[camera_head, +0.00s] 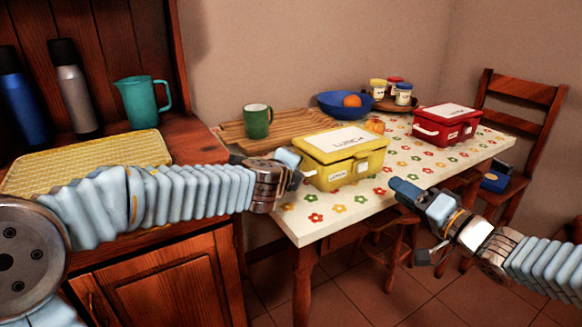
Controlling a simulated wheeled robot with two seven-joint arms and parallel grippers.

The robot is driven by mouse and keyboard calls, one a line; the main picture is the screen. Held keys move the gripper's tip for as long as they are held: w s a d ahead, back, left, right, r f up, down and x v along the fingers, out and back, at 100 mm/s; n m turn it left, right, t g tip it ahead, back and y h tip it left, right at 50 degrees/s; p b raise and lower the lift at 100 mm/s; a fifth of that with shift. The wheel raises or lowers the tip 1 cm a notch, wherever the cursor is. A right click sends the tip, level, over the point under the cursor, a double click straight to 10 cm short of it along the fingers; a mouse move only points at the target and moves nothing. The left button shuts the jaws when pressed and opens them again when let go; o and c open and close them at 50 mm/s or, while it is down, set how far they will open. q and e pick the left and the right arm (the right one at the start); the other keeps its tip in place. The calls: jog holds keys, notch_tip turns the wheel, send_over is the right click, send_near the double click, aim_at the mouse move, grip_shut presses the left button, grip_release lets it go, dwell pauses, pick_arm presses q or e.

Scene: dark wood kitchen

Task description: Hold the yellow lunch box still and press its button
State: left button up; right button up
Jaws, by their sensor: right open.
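The yellow lunch box (324,156) stands upright and closed near the front left of the flowered table (329,221). Its lid has a white label panel, and its front has a small "LUNCH" label and a pale square piece (362,166), which looks like the button. My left gripper (297,171) is at the box's left end, very close to it. I cannot tell whether it touches, nor how its fingers stand. My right gripper (409,221) is open and empty, right of the box and near the table's front edge, with its fingers spread apart.
A red lunch box (446,131) stands at the right of the table. Chairs (513,124) stand at the table. A cabinet (165,279) is at left.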

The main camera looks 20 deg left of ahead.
pick_arm(q)
grip_shut()
pick_arm(e)
jog(key=shift+d, duration=0.15)
jog(key=c, duration=0.3)
jog(key=s+d+m, duration=0.1)
jog(key=m, duration=0.1)
jog(key=s+d+m, duration=0.1)
jog(key=m, duration=0.1)
jog(key=s+d+m, duration=0.1)
jog(key=m, duration=0.1)
grip_shut()
pick_arm(q)
jog(key=shift+f, duration=0.1)
pick_arm(e)
jog(key=shift+s+d+m, duration=0.2)
jog(key=shift+s+m, duration=0.15)
jog(key=shift+m, duration=0.25)
